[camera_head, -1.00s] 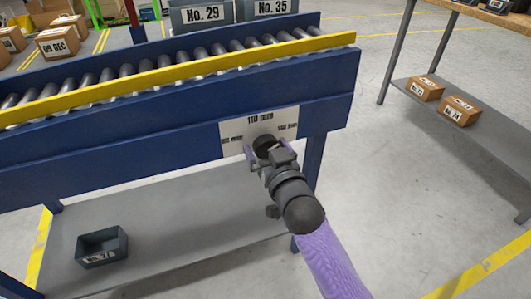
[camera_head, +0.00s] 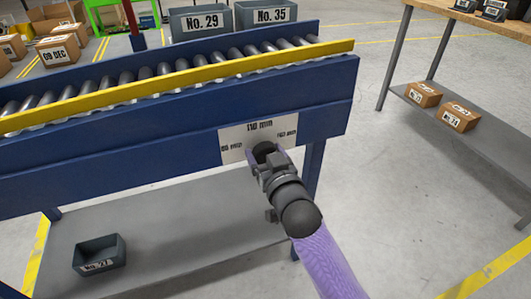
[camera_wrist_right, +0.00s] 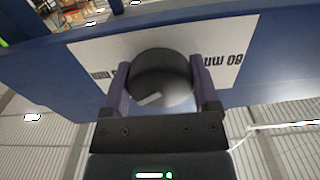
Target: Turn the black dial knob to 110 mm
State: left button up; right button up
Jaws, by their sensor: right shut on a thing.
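The black dial knob (camera_head: 264,149) sits on a white plate (camera_head: 233,148) on the blue conveyor side. My right gripper (camera_head: 268,159) is shut on the knob, one finger on each side. In the right wrist view the knob (camera_wrist_right: 163,70) lies between the purple fingers. Its pale pointer line slants to the lower left there, with the plate's lettering upside down. The 110 mm mark is hidden in that view. My left gripper is out of view.
The roller conveyor (camera_head: 180,77) with a yellow rail runs above the knob. Grey bins No. 29 (camera_head: 201,23) and No. 35 (camera_head: 262,14) stand behind it. A grey bin (camera_head: 99,254) sits on the lower shelf. A table with boxes (camera_head: 457,116) stands right, with clear floor between.

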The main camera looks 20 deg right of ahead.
jog(key=shift+r+n+p, duration=0.1)
jog(key=shift+n+p, duration=0.25)
jog(key=shift+n, duration=0.15)
jog(key=shift+n+p, duration=0.75)
jog(key=shift+n, duration=0.45)
jog(key=shift+n+p, duration=0.4)
jog(key=shift+n, duration=0.6)
jog(key=shift+n+p, duration=0.3)
jog(key=shift+n, duration=0.9)
jog(key=n, duration=0.2)
jog(key=shift+n, duration=0.3)
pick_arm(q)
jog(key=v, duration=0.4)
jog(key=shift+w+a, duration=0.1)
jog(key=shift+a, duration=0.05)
pick_arm(e)
jog(key=shift+n, duration=0.5)
